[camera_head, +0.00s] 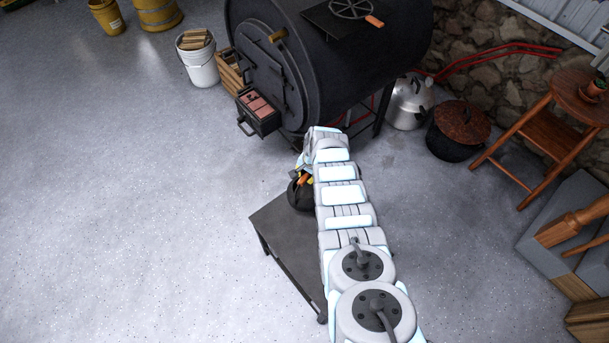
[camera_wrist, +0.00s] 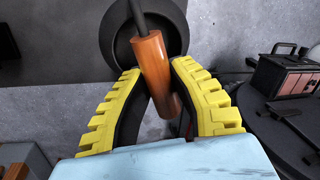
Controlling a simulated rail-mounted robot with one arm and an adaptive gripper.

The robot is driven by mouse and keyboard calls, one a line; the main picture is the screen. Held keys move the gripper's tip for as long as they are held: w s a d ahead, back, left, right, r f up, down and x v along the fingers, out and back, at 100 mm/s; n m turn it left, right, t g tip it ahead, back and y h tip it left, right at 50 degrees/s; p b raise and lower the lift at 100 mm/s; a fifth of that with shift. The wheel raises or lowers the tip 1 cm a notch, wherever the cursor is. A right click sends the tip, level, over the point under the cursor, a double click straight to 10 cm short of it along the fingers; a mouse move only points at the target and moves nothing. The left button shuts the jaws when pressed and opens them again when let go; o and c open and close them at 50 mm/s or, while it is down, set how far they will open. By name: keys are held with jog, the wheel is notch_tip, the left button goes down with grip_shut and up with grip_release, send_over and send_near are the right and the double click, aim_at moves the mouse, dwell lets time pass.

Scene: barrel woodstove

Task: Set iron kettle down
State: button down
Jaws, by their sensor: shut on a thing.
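The black iron kettle (camera_head: 299,196) shows in the head view at the far end of a low dark table (camera_head: 283,243), partly hidden by my arm. My gripper (camera_head: 304,180) is at its top, its yellow fingers partly hidden. In the wrist view my gripper (camera_wrist: 156,75) is shut on the orange-brown wooden handle (camera_wrist: 154,65). The kettle's round dark body (camera_wrist: 118,45) shows beyond the handle. I cannot tell whether the kettle's base touches the table.
The black barrel stove (camera_head: 330,75) stands just beyond, with a box of reddish blocks (camera_head: 258,105) on its front. A silver pot (camera_head: 409,103), a rusty-lidded pot (camera_head: 458,128) and a wooden stool (camera_head: 545,135) stand right. The near part of the table is bare.

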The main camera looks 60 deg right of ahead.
jog(key=shift+d+f+b, duration=0.1)
jog(key=shift+f+b, duration=2.65)
jog(key=shift+f, duration=0.2)
jog(key=shift+f+b, duration=1)
jog(key=c, duration=0.9)
grip_release()
